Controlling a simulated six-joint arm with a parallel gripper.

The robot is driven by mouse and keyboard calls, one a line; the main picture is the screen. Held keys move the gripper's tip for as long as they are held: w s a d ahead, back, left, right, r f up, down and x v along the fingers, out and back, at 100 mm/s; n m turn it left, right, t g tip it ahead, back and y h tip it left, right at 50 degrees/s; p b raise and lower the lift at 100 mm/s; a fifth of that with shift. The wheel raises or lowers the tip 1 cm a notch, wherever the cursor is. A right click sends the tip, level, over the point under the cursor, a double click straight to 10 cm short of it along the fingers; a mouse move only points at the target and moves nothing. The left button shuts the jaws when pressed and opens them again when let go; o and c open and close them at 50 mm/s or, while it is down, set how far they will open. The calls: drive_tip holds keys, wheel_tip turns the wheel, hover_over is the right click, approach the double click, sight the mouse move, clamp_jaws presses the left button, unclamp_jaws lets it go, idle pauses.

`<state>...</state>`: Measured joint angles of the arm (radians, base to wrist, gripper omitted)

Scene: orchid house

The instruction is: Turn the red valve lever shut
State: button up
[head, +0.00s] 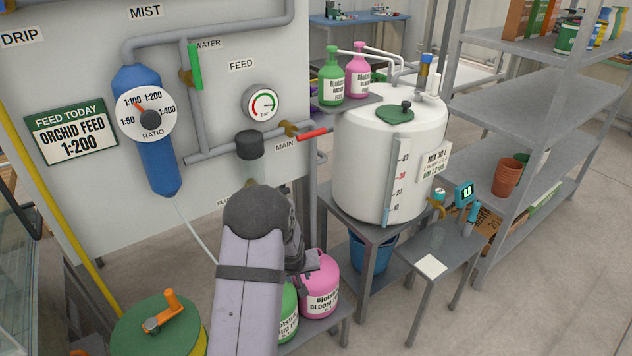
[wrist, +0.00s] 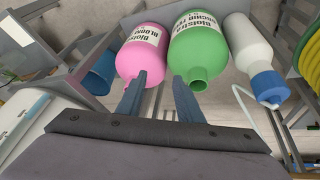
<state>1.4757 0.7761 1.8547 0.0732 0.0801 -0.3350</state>
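The red valve lever (head: 314,134) sits on a brass valve (head: 288,128) beside the MAIN label on the wall panel. It points right, roughly in line with the grey pipe (head: 225,148). The lever does not show in the wrist view. My gripper (wrist: 158,82) has its two blue-grey fingers apart, with nothing held between them. In the head view my own arm largely hides the gripper, which is below the lever, near the pink jug. The gripper is clear of the lever.
A pink jug (head: 320,285) and a green jug (wrist: 198,48) stand low beyond my fingers. A white tank (head: 385,150) stands right of the lever. A green-handled valve (head: 195,66) is above left. A black cylinder (head: 249,145) hangs left of the lever.

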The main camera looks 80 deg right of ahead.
drive_tip(key=d+r+n+h, duration=0.3)
drive_tip(key=d+r+h, duration=0.2)
drive_tip(key=d+r, duration=0.5)
drive_tip(key=n+g+h, duration=0.1)
drive_tip(key=n+h, duration=0.7)
drive_tip(key=h, duration=0.2)
approach(316, 133)
drive_tip(key=d, duration=0.4)
drive_tip(key=shift+a+r+n, duration=0.1)
drive_tip(key=shift+r+n, duration=0.1)
drive_tip(key=shift+n, duration=0.1)
drive_tip(key=shift+n, duration=0.3)
drive_tip(key=shift+d+r+p, duration=0.2)
drive_tip(key=shift+d+p, duration=0.3)
drive_tip(key=shift+d, duration=1.3)
drive_tip(key=shift+d+r+p, duration=0.2)
drive_tip(key=shift+d+p, duration=0.25)
drive_tip(key=shift+d, duration=1.35)
